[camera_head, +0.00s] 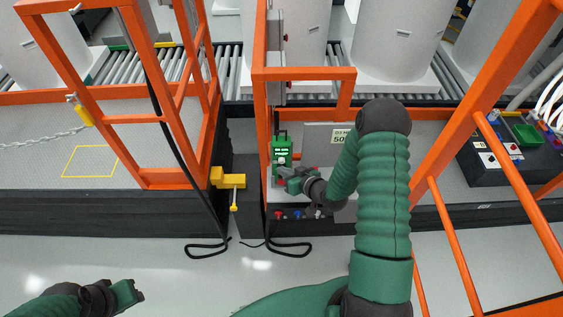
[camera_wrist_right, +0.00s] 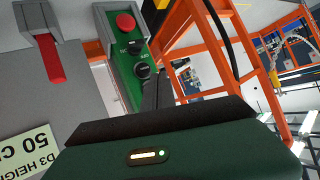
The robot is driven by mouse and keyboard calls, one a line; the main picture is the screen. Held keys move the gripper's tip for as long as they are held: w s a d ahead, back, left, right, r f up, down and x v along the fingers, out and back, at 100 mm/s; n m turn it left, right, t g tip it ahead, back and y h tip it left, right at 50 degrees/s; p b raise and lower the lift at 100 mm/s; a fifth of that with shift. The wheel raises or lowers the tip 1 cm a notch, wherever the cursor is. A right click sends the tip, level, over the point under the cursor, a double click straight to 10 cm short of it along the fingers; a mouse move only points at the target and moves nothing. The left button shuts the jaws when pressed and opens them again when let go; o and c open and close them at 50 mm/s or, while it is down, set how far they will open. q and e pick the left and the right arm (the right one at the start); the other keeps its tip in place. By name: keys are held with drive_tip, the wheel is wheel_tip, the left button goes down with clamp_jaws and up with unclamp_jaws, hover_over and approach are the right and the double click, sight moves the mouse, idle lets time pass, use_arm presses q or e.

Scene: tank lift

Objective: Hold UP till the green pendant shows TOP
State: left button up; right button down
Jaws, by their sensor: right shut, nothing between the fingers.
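The green pendant (camera_head: 282,148) stands at the right side of the gap between the platforms, with a lit green display whose text is too small to read. In the right wrist view the pendant (camera_wrist_right: 117,60) shows a red button (camera_wrist_right: 125,21) and two black buttons (camera_wrist_right: 139,60) in a row. My right gripper (camera_head: 281,176) is shut and empty, right at the pendant's lower part. Its dark fingers lie close to the lower black button; I cannot tell whether they touch it. My left gripper (camera_head: 138,291) is at the lower left, away from everything; its jaw opening is unclear.
Orange rails (camera_head: 262,110) frame the gap. A yellow latch (camera_head: 230,178) sits left of it. A red handle (camera_wrist_right: 51,60) hangs beside the pendant. Black cables (camera_head: 290,251) lie on the floor.

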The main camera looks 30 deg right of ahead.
drive_tip(key=shift+d, duration=0.2)
drive_tip(key=shift+a, duration=0.25)
drive_tip(key=shift+w+d, duration=0.3)
drive_tip(key=shift+d, duration=0.15)
drive_tip(key=shift+w+r, duration=0.1)
drive_tip(key=shift+w, duration=0.05)
idle(0.4)
drive_tip(key=shift+w+d, duration=0.1)
drive_tip(key=shift+w, duration=0.1)
idle(1.4)
drive_tip(key=shift+s+a, duration=0.5)
drive_tip(key=shift+s, duration=0.2)
